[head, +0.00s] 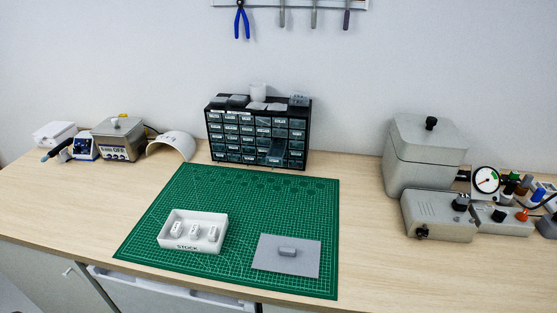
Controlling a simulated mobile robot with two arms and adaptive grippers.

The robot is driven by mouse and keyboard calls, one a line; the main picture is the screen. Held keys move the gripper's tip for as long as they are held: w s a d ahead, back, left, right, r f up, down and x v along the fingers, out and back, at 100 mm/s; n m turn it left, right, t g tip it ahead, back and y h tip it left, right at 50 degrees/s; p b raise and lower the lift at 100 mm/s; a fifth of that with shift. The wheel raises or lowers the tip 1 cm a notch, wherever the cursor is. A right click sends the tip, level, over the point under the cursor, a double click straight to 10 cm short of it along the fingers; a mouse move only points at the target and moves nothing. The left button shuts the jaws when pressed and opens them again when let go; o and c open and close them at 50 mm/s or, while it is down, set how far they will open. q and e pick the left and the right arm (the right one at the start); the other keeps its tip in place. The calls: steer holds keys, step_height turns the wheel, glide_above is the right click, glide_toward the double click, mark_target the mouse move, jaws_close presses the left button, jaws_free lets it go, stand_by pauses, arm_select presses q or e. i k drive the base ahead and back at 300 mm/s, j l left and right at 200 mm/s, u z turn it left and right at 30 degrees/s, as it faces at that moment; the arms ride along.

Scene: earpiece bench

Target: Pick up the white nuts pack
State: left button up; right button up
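A white open tray (187,247) marked STOCK stands on the green cutting mat (150,245), left of centre. Three small white pieces with dark markings lie apart from each other in the tray: a left piece (177,229), a middle piece (195,232) and a right piece (213,233). Their markings are too small to read, so I cannot tell which one, if any, is the white nuts pack. Neither of my grippers is in view.
A grey plate (303,262) with a small grey block (287,251) lies right of the tray. A black drawer cabinet (258,133) stands behind the mat. Grey devices (437,215) crowd the right; an ultrasonic-style box (118,138) stands left. The mat's back half is clear.

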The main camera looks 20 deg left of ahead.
mark_target(194, 232)
steer(key=u, duration=1.45)
